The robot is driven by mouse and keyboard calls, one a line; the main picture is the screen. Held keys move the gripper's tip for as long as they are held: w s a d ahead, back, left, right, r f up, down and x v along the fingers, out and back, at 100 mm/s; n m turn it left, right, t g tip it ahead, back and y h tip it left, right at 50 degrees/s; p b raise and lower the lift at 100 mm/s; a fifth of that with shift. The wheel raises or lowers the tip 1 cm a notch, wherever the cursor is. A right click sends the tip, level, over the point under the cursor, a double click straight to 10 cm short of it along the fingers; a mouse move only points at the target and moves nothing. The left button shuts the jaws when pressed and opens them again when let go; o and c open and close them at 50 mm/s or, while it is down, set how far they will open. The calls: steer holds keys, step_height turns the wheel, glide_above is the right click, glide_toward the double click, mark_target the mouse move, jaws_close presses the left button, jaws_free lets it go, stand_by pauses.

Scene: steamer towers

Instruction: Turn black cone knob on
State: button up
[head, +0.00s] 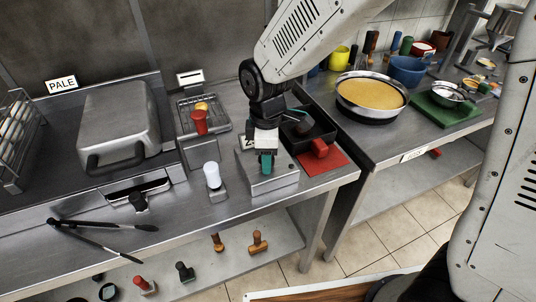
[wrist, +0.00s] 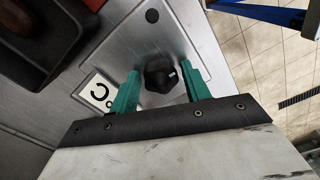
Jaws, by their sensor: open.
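The black cone knob (wrist: 160,76) sits on a sloped steel control box, with a small white mark on its right side in the wrist view. My gripper (wrist: 161,86) is open, with one green finger on each side of the knob; I cannot tell whether either finger touches it. In the head view my gripper (head: 265,163) points down over the steel box (head: 273,188) and hides the knob. A white label with a black curved symbol (wrist: 98,92) lies left of the knob in the wrist view.
A black pan (head: 306,137) with a red handle stands right behind the box. Black tongs (head: 100,230) lie on the counter's front left.

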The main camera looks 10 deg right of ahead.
steer(key=c, duration=1)
steer(key=shift+o, duration=0.2)
steer(key=m, duration=0.5)
steer(key=shift+m, duration=1)
steer(key=m, duration=0.4)
steer(key=shift+f+m, duration=0.1)
steer(key=shift+m, duration=1.3)
